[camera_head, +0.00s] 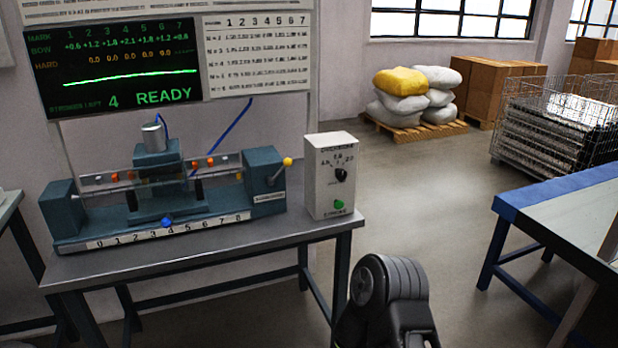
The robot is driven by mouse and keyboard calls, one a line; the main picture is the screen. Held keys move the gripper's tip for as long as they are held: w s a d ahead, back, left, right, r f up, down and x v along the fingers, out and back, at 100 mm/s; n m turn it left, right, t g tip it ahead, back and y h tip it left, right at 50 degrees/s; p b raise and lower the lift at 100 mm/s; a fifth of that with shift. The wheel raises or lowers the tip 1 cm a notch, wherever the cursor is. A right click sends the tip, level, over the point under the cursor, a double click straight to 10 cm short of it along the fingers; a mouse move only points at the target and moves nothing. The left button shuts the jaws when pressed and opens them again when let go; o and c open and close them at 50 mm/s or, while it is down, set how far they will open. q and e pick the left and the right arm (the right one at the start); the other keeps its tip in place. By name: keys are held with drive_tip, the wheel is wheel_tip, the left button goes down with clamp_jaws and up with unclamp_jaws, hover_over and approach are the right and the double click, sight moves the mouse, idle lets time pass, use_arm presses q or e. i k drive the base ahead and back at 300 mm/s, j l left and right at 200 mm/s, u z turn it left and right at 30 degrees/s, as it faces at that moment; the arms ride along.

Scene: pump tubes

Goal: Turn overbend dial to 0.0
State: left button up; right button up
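The overbend dial (341,175) is a small black knob on the front of a white control box (316,187). The box stands upright at the right end of the grey bench. Small numbers are printed around the knob, but they are too small to read surely, and I cannot tell which one the knob points at. A green button (339,204) sits below the dial. A black ridged part of my arm rises from the bottom edge, right of and nearer than the bench, apart from the box. No gripper fingers show.
A blue-grey press fixture (165,225) with a clear tube fills the grey bench (200,253) left of the box. A screen (120,68) reading READY hangs behind. A blue-edged table (560,187) stands at right. Floor between is clear.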

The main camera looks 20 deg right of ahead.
sight(341, 175)
drive_tip(key=z, duration=0.35)
drive_tip(key=i+l+z, duration=0.1)
drive_tip(key=l+z, duration=0.2)
drive_tip(key=i+l+z, duration=0.15)
drive_tip(key=l+z, duration=0.2)
drive_tip(key=i+l+z, duration=0.3)
drive_tip(key=i+l, duration=0.15)
drive_tip(key=l, duration=0.15)
drive_tip(key=i+l, duration=0.15)
drive_tip(key=l, duration=0.15)
drive_tip(key=i+l, duration=0.15)
drive_tip(key=l, duration=0.15)
drive_tip(key=z, duration=0.05)
